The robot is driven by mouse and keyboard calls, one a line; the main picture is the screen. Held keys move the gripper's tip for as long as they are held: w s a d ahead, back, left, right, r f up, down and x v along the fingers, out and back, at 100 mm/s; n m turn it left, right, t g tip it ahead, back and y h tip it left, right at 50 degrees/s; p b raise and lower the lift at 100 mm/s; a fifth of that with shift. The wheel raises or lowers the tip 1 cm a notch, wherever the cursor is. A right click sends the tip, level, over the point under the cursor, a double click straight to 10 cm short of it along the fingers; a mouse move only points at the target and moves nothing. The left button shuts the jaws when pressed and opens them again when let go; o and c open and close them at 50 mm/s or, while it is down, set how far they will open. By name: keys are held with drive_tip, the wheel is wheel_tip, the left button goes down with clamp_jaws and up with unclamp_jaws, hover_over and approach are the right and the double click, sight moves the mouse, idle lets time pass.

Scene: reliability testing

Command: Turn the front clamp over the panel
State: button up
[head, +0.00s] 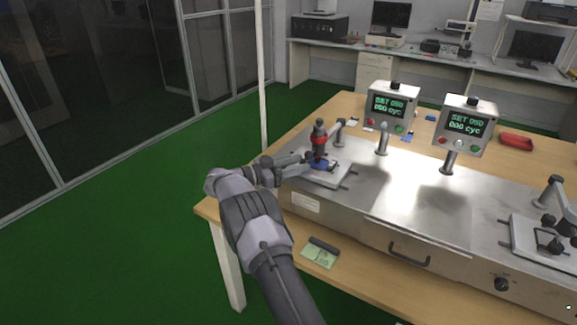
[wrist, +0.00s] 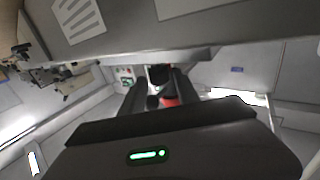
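A test fixture stands at the left end of the metal bench unit, with a metal base plate (head: 343,180) and an upright red-and-black plunger (head: 319,142). A small blue piece (head: 321,164), possibly the panel, lies under the plunger. Small dark clamp parts (head: 334,165) show beside it, but I cannot tell which is the front clamp or how it is turned. My gripper (head: 305,158) is at the left side of this fixture, close to the plunger. In the wrist view its fingers (wrist: 160,92) are apart, with black and red fixture parts seen between them; contact is unclear.
Two control boxes with green displays (head: 388,106) (head: 464,125) stand on posts behind the fixture. A second fixture (head: 540,240) is at the right. A green card (head: 320,254) and a drawer handle (head: 409,256) are at the front. A red tray (head: 516,141) lies at the back.

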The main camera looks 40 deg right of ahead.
drive_tip(key=p+v, duration=0.1)
drive_tip(key=v, duration=1.6)
drive_tip(key=shift+a, duration=0.1)
